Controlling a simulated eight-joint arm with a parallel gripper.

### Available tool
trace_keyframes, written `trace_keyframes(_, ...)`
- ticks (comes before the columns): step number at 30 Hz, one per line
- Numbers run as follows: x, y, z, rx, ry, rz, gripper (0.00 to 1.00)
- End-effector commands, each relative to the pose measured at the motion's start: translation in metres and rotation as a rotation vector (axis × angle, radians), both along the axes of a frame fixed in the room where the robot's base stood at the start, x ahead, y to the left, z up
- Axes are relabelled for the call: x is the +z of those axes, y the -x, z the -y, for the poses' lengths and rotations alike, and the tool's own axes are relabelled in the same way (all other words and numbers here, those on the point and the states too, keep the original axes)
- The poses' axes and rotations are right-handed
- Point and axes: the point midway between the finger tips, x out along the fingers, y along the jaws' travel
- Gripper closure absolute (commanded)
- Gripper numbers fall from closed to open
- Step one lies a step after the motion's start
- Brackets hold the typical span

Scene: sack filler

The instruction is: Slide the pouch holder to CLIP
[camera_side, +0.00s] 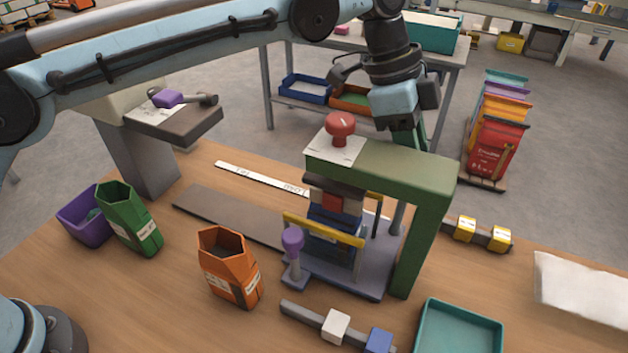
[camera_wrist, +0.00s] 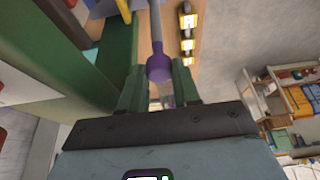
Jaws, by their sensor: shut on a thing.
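The pouch holder (camera_side: 322,275) is a purple base with yellow bars around a dark blue pouch (camera_side: 333,245) and a purple knob at its front left. It stands under the green press frame (camera_side: 385,170) with a red knob on top. A white label strip (camera_side: 250,175) runs behind it; its right part, and any CLIP mark, is hidden. My gripper (camera_side: 412,140) is behind the frame's top beam, its fingertips mostly hidden. In the wrist view, the green fingers of my gripper (camera_wrist: 160,92) are shut at a purple knob (camera_wrist: 158,68) on a grey rod. Which part this knob belongs to is unclear.
A grey rail (camera_side: 225,215) extends left of the holder. An orange pouch (camera_side: 230,275), a green pouch (camera_side: 130,215) and a purple bin (camera_side: 82,220) stand at left. Block bars lie front (camera_side: 310,316) and right (camera_side: 482,235). A teal tray (camera_side: 460,310) is front right.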

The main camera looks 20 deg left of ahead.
Motion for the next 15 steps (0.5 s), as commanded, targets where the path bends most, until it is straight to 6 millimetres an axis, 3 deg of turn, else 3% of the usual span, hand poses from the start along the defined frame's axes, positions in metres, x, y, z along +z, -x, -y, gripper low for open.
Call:
trace_keyframes(9,0.0007,0.0007,0.0063,0.0,0.012,0.003,1.0)
trace_keyframes(10,0.0007,0.0007,0.0064,0.001,0.012,0.004,0.64)
trace_keyframes(12,0.0006,0.0005,0.006,0.0,0.011,0.003,0.58)
trace_keyframes(15,0.0005,0.0004,0.0052,0.001,0.009,0.003,0.58)
